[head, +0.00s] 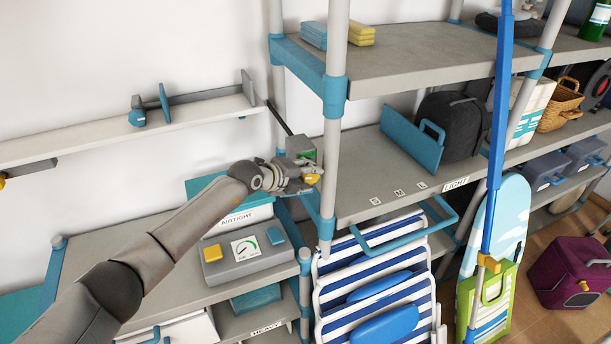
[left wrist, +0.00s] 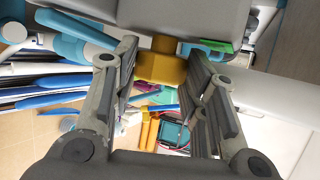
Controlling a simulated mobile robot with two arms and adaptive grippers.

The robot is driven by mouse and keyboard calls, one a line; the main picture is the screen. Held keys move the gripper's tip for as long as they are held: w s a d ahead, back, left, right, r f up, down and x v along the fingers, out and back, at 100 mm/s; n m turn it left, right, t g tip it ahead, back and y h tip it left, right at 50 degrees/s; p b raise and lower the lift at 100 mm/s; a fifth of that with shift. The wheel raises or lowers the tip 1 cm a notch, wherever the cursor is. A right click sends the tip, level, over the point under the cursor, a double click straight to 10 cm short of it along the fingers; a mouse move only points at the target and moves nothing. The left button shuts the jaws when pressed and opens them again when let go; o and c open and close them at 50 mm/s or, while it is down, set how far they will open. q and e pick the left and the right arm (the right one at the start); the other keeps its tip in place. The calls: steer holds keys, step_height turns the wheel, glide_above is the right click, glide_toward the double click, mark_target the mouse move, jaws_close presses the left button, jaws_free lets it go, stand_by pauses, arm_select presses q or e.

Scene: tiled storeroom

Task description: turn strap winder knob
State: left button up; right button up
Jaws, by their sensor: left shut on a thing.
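The strap winder is a grey box with a green patch (head: 301,147), mounted by the blue-and-grey shelf post. Its yellow knob (head: 314,179) shows at the tip of my left gripper (head: 300,182). In the left wrist view the knob (left wrist: 160,68) sits on a short yellow stem under the grey winder body (left wrist: 190,18). The two fingers of my left gripper (left wrist: 161,80) stand on either side of the knob and are shut on it. The fingers hide part of the knob in the head view. My right gripper is in neither view.
A shelf post (head: 333,130) stands just right of the gripper. Below are a grey box with a dial (head: 244,258) and striped folded chairs (head: 375,290). A wall shelf (head: 90,139) is at left. A blue pole (head: 495,130) stands further right.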

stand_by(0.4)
arm_select(q)
steer(key=o, duration=1)
steer(key=shift+s, duration=0.1)
steer(key=v, duration=1.2)
